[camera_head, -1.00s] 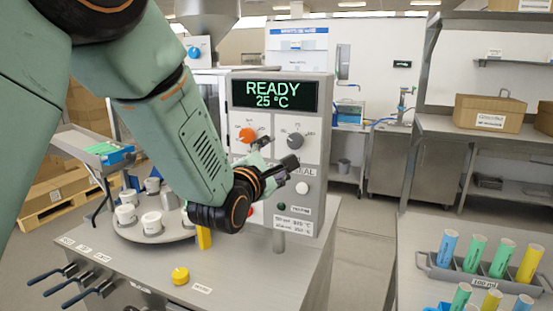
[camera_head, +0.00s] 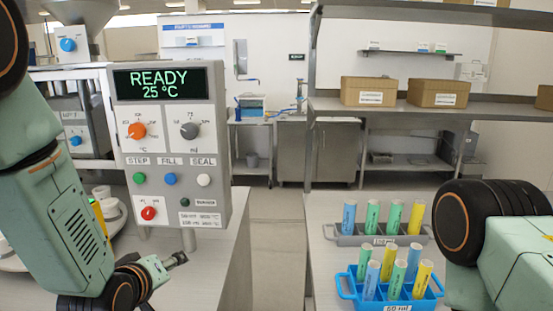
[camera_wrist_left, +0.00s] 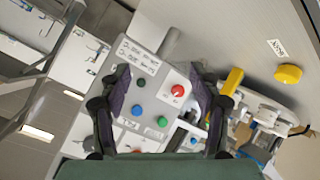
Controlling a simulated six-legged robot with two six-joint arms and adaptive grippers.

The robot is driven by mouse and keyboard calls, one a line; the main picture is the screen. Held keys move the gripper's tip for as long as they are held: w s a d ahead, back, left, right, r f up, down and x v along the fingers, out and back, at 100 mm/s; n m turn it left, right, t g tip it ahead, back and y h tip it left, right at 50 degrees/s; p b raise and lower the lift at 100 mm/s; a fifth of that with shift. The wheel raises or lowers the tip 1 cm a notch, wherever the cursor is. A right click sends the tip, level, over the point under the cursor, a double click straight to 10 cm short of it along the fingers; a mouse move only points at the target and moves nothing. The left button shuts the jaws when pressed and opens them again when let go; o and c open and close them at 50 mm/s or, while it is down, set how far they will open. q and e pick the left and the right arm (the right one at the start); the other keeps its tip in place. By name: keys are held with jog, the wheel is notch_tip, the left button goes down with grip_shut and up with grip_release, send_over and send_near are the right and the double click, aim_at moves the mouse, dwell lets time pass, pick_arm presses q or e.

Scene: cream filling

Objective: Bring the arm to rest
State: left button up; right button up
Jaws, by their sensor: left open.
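My left arm comes down the left side of the head view. Its gripper (camera_head: 168,264) hangs low in front of the machine's control panel (camera_head: 212,110) and points right. In the left wrist view my left gripper (camera_wrist_left: 159,76) is open, with its dark fingers apart and nothing held between them. The panel (camera_wrist_left: 150,96) with its red knob and coloured buttons shows between the fingers, beyond them. A link of my right arm (camera_head: 500,215) shows at the right edge of the head view; its gripper is out of the picture.
The panel reads READY, 25 °C. A grey rack (camera_head: 345,239) and a blue rack (camera_head: 350,290) with coloured tubes stand on the right-hand table. White cups (camera_head: 107,201) are partly hidden behind my left arm. A yellow knob (camera_wrist_left: 289,74) shows in the wrist view. A floor gap separates the tables.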

pick_arm(q)
jog(key=s+f+m+g+b, duration=0.6)
jog(key=s+f+g+b, duration=0.5)
jog(key=s+f, duration=2.4)
jog(key=shift+s+f+m, duration=0.4)
jog(key=shift+f, duration=0.2)
jog(key=shift+a, duration=0.1)
